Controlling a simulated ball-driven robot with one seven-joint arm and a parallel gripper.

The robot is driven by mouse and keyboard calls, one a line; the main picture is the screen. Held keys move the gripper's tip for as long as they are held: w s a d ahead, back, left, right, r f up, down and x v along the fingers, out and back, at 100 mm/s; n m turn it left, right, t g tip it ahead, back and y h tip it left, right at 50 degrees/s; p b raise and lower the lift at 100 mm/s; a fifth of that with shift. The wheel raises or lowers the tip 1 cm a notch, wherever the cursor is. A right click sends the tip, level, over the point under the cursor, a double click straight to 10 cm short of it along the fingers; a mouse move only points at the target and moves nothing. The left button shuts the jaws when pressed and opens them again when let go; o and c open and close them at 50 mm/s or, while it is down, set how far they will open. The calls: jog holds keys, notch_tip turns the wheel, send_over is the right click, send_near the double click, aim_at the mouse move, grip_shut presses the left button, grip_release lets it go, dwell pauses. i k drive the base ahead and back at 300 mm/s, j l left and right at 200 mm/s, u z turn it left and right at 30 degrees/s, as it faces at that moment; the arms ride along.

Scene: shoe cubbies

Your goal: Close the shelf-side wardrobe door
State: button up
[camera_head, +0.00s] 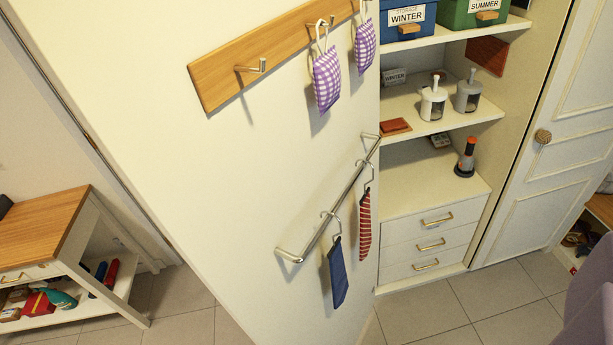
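A large cream wardrobe door (230,170) stands open across the left and middle of the view, with its inner face toward me. Its lower right edge ends beside the open shelf compartment. A white panelled door (520,190) with a round wooden knob (543,136) stands at the right, its panelled face showing. The wardrobe's shelves (440,165) show between the two doors. I cannot tell from this view which door counts as the shelf-side one. My gripper is not in view.
The open door carries a wooden hook rail (225,80) with purple checked sachets (327,80) and a metal bar (325,215) with two hanging ties. A wood-topped bench (40,235) is at left. A purple object (590,290) is at lower right. Tiled floor (480,300) is clear below the drawers.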

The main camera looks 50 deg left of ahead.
aim_at(207, 111)
jog(key=k+j, duration=0.1)
jog(key=j, duration=0.35)
jog(key=k+j+z, duration=0.1)
jog(key=j, duration=0.35)
jog(key=k+j+z, duration=0.1)
jog(key=j, duration=0.35)
jog(key=k+j, duration=0.1)
jog(key=j, duration=0.35)
jog(key=k+j+z, duration=0.1)
jog(key=j, duration=0.3)
jog(key=i+j, duration=0.1)
jog(key=j, duration=0.15)
jog(key=j+u, duration=0.15)
jog(key=i+j, duration=0.05)
jog(key=j, duration=0.05)
